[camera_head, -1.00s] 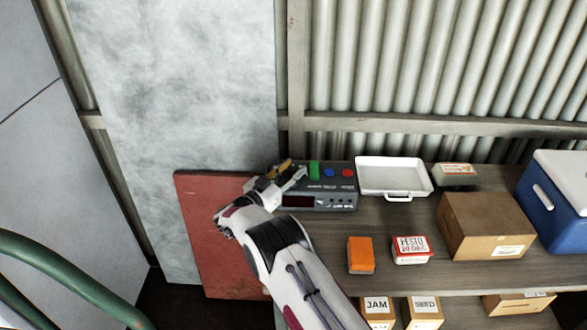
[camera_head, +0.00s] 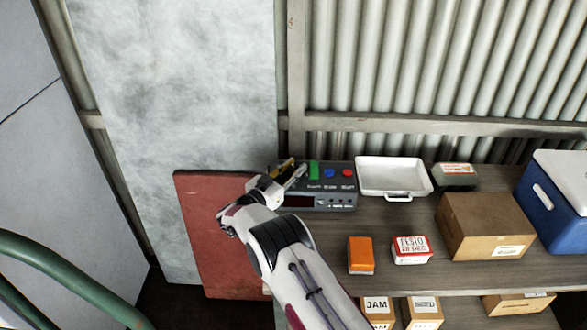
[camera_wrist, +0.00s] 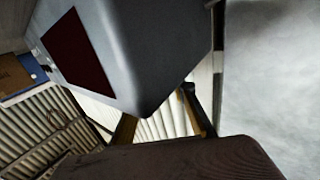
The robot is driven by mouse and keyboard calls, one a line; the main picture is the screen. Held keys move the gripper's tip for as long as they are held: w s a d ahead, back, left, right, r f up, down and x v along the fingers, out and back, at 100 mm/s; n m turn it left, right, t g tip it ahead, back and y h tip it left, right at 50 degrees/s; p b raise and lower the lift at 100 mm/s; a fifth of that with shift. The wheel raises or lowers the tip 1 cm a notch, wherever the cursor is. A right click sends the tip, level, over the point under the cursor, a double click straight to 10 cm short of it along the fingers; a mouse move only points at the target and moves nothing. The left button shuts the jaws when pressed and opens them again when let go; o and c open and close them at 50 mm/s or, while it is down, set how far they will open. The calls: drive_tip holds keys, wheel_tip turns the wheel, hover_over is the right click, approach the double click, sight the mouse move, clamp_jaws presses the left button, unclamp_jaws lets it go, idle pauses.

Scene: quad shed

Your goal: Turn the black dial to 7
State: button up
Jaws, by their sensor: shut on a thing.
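A dark grey control box (camera_head: 345,197) stands on the shelf's left end, with a dark red display (camera_head: 299,202) on its front and green, blue and red buttons on top. The box and its display (camera_wrist: 75,50) fill the upper left of the wrist view. My gripper (camera_head: 294,180) is at the box's top left corner, beside the green button (camera_head: 314,170). It is shut on what appears to be the black dial, which my gripper and wrist hide in the head view. The dial's pointer and numbers cannot be read.
A yellowish piece (camera_head: 284,166) shows just behind my gripper. A white tray (camera_head: 392,176) stands right of the box. An orange block (camera_head: 360,254), a pesto tub (camera_head: 411,250) and a cardboard box (camera_head: 485,226) sit further right. A red panel (camera_head: 212,252) leans at the left.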

sight(297, 181)
drive_tip(key=shift+d+n+t+y, duration=0.1)
drive_tip(key=shift+n+t+y, duration=0.55)
drive_tip(key=shift+n+y, duration=0.6)
drive_tip(key=shift+n+t+y, duration=0.65)
drive_tip(key=shift+n+y, duration=0.1)
drive_tip(key=shift+y, duration=0.9)
drive_tip(key=shift+f+n+t+y, duration=0.1)
drive_tip(key=shift+n+t+y, duration=0.2)
drive_tip(key=shift+n+y, duration=1.95)
drive_tip(key=shift+y, duration=0.85)
drive_tip(key=shift+n+y, duration=0.85)
drive_tip(key=shift+y, duration=0.85)
drive_tip(key=shift+n+g+y, duration=0.5)
drive_tip(key=shift+g+y, duration=0.1)
drive_tip(key=shift+y, duration=0.1)
drive_tip(key=o, duration=0.8)
drive_tip(key=shift+o, duration=0.2)
drive_tip(key=shift+s, duration=0.15)
drive_tip(key=shift+v, duration=1.35)
drive_tip(key=shift+r, duration=3.6)
